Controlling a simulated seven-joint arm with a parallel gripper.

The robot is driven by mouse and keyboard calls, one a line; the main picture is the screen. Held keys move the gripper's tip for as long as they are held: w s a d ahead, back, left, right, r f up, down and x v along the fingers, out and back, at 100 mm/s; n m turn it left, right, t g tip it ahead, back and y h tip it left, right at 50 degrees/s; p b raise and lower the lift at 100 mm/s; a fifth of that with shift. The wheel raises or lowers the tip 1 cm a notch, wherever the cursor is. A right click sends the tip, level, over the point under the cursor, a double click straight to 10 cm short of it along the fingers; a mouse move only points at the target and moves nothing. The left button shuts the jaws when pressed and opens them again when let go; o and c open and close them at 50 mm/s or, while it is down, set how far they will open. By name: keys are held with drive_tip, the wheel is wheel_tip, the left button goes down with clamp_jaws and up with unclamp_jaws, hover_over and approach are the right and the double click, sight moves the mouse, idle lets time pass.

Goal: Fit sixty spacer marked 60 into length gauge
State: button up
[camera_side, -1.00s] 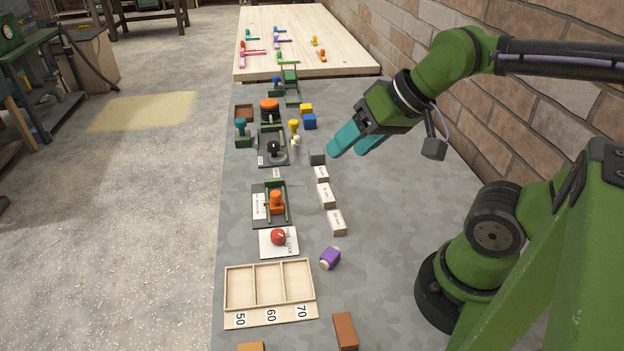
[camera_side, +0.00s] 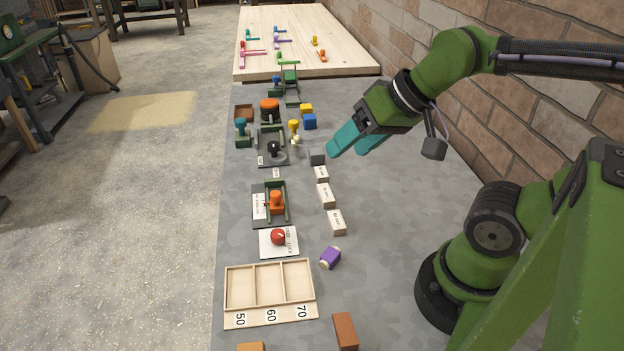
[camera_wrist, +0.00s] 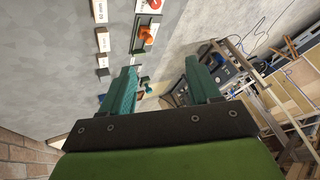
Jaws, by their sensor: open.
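Three white labelled blocks lie in a row on the grey bench: a small one (camera_side: 321,174), a middle one (camera_side: 325,195) and a larger one (camera_side: 337,222). They look like the spacers; their print is too small to read surely. Two blocks also show in the wrist view (camera_wrist: 98,10) (camera_wrist: 102,38). A dark fixture with green rails, an orange knob and a white label (camera_side: 259,206) stands left of them, and may be the length gauge. My gripper (camera_side: 347,150) is open and empty, above and right of the row's far end. Both fingers show in the wrist view (camera_wrist: 161,66).
A wooden tray (camera_side: 270,317) marked 50, 60 and 70 has empty compartments. A red ball-shaped knob (camera_side: 278,237) on a white card, a purple piece (camera_side: 330,258) and a brown block (camera_side: 345,332) lie nearby. A black-knobbed fixture (camera_side: 272,150) stands farther back. The brick wall (camera_side: 540,130) bounds the right.

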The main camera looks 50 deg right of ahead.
drive_tip(key=shift+f, duration=0.1)
drive_tip(key=m+g+h, duration=0.2)
drive_tip(key=m+g, duration=0.2)
drive_tip(key=g, duration=0.3)
hover_over(337, 221)
wheel_tip(337, 221, down, 7)
wheel_tip(337, 221, down, 17)
drive_tip(key=shift+r, duration=0.15)
drive_tip(key=c, duration=1.1)
wheel_tip(337, 221, up, 9)
drive_tip(key=shift+m, duration=0.5)
drive_tip(key=w, duration=1.7)
drive_tip(key=shift+w+a, duration=0.25)
drive_tip(key=shift+a, duration=0.05)
